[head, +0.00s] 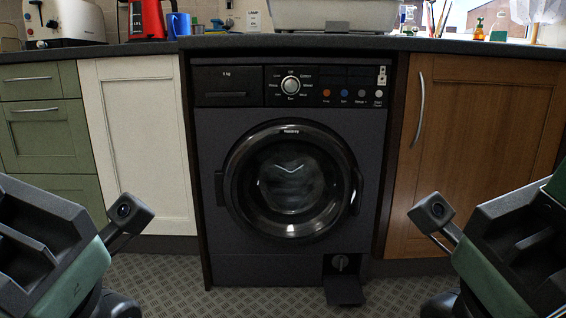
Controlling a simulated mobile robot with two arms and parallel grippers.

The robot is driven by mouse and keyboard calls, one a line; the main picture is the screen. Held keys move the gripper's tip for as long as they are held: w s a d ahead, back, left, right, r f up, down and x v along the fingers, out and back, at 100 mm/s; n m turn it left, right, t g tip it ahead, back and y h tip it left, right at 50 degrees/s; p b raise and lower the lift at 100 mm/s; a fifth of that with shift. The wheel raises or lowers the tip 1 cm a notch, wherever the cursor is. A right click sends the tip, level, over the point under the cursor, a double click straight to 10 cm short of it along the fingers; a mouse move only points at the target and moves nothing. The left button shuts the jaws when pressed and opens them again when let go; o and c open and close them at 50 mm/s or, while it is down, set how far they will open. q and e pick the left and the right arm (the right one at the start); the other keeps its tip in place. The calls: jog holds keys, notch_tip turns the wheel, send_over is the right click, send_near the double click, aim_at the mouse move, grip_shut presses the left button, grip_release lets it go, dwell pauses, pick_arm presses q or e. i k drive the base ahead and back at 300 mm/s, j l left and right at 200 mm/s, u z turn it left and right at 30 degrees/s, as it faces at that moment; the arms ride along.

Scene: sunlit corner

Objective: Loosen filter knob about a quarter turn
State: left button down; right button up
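The filter knob (340,263) is a small round dark knob in a recess at the lower right of the dark washing machine (215,150). Its filter flap (344,290) hangs open below it, down near the floor. The exact angle of the knob is too small to tell. My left gripper (45,245) is at the lower left and my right gripper (520,245) at the lower right. Both are apart from the machine, and the right one is nearer the knob. Their fingertips do not show clearly, so I cannot tell open from shut.
The round machine door (290,185) is shut. A wooden cabinet (475,150) stands right of the machine, a cream cabinet (140,140) and green drawers (45,135) left. The worktop (120,49) carries a toaster, kettle, mug and basin. The patterned floor (260,300) in front is clear.

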aim_at(341, 261)
jog(key=i+l+u, duration=0.25)
jog(key=i+l, duration=0.15)
jog(key=l, duration=0.25)
jog(key=i+l+u, duration=0.3)
jog(key=l, duration=0.4)
jog(key=i, duration=0.05)
